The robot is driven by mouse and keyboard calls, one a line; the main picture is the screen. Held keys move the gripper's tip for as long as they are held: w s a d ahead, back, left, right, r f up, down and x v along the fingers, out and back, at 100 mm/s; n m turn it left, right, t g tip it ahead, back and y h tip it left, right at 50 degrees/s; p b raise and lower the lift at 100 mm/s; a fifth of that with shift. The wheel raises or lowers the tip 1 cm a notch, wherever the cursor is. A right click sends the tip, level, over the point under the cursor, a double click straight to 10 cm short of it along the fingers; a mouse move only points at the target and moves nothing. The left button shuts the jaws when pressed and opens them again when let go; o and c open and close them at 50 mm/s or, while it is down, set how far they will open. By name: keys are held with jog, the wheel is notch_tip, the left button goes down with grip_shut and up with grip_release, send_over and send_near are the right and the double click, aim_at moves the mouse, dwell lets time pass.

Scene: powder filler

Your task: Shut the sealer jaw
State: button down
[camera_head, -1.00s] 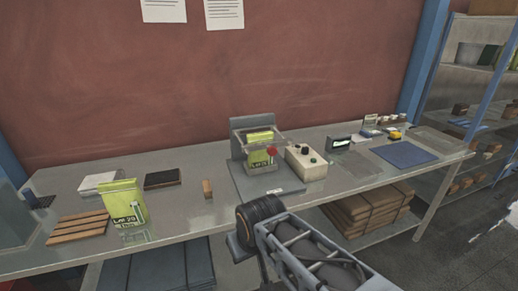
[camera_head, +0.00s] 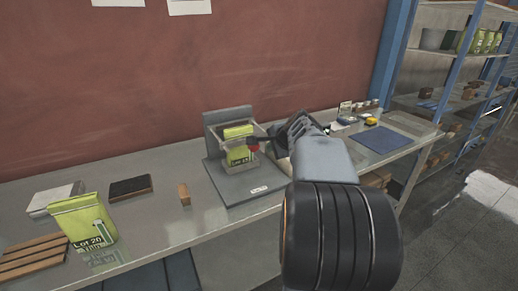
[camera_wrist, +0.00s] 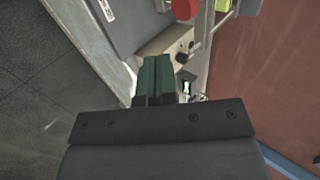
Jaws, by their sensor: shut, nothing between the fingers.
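The sealer (camera_head: 238,183) is a grey base plate with an upright back. A clear-walled frame (camera_head: 215,160) on it stands around a green packet (camera_head: 239,156). A red knob (camera_head: 253,148) is at the frame's right front; it also shows at the top of the wrist view (camera_wrist: 185,9). How far the jaw is open is hard to tell. My gripper (camera_head: 256,140) is shut and empty, close beside the red knob; contact cannot be told. Its greenish fingers (camera_wrist: 156,62) lie below the knob in the wrist view. My arm hides the sealer's right side.
A pale control box (camera_wrist: 165,45) sits close under my fingers in the wrist view. Left on the bench are a wooden block (camera_head: 184,194), a Lot 20 pouch (camera_head: 82,220), a dark pad (camera_head: 130,188) and a slatted wooden rack (camera_head: 35,257). A blue mat (camera_head: 383,139) lies right.

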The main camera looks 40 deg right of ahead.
aim_at(256, 149)
jog(key=shift+w+r+p+x, duration=0.3)
jog(key=shift+p+x, duration=0.1)
jog(key=shift+x, duration=1.4)
jog(key=shift+w+r+p+x, duration=0.35)
jog(key=shift+p+x, duration=0.1)
jog(key=shift+x, duration=1.35)
jog(key=shift+w+r+p+x, duration=0.2)
jog(key=shift+r+p+x, duration=0.15)
jog(key=shift+x, duration=1.45)
